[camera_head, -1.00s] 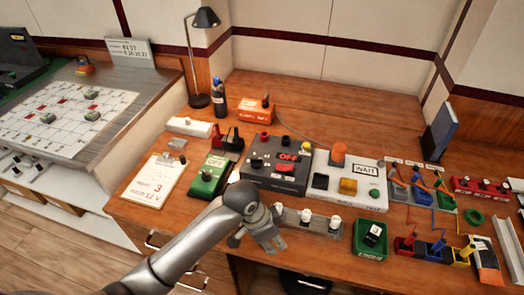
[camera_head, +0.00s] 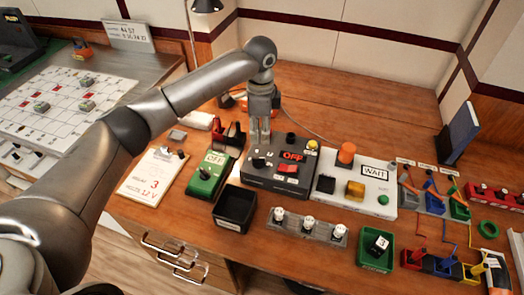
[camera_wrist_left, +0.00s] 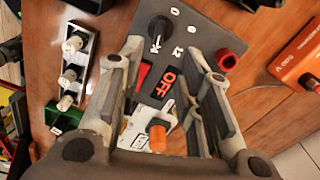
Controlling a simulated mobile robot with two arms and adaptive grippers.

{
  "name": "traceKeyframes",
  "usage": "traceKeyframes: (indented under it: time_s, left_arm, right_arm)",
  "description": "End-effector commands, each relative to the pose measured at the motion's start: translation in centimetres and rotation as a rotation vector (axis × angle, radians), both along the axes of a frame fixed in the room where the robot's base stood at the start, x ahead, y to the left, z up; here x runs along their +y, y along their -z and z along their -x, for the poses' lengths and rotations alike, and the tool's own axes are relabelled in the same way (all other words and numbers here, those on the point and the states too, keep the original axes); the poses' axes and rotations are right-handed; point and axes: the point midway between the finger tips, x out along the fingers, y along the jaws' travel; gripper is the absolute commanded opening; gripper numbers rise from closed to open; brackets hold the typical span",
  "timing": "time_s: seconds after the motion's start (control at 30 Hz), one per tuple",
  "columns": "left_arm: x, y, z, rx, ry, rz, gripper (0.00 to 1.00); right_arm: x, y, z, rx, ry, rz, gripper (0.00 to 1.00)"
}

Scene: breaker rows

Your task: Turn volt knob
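The dark grey power box (camera_head: 265,183) on the desk has a red OFF label, a red rocker switch (camera_head: 288,169) and a black dial knob (camera_head: 258,160), which I take as the volt knob. The knob (camera_wrist_left: 158,27) also shows in the left wrist view, with small white numbers beside it, past the fingertips. My left gripper (camera_head: 260,140) points down over the back left part of the box, near the knob. In the left wrist view its fingers (camera_wrist_left: 166,55) are apart with nothing between them. Contact with the box cannot be told. My right gripper is out of view.
A card (camera_head: 152,178) reading 3 and 12 V lies left of a green meter (camera_head: 208,178). A black tray (camera_head: 236,207) and a strip of white knobs (camera_head: 308,226) stand in front. A white WAIT panel (camera_head: 352,190) is close on the right. An orange box (camera_wrist_left: 299,56) is behind.

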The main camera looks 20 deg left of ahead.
Motion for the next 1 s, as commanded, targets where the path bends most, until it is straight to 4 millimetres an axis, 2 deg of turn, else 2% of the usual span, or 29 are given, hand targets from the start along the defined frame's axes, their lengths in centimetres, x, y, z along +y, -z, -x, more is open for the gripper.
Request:
traceKeyframes:
  time_s: [0.17,0.4,0.6,0.77,1.0]
  left_arm:
    - [0.0,2.4,0.1,0.005,-0.001,-0.001,0.33]
    - [0.0,7.1,0.2,0.004,-0.001,-0.001,0.33]
    - [-0.1,9.7,0.1,0.002,-0.001,0.000,0.33]
    - [-0.1,10.5,0.1,0.000,0.000,0.000,0.33]
    - [-0.1,10.6,0.1,0.000,0.000,0.000,0.33]
  right_arm:
    - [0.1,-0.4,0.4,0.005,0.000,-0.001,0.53]
    - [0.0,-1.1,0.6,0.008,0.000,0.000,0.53]
    - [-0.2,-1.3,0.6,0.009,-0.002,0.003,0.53]
    - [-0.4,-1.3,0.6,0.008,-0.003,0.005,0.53]
    - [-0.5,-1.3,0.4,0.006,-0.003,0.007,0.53]
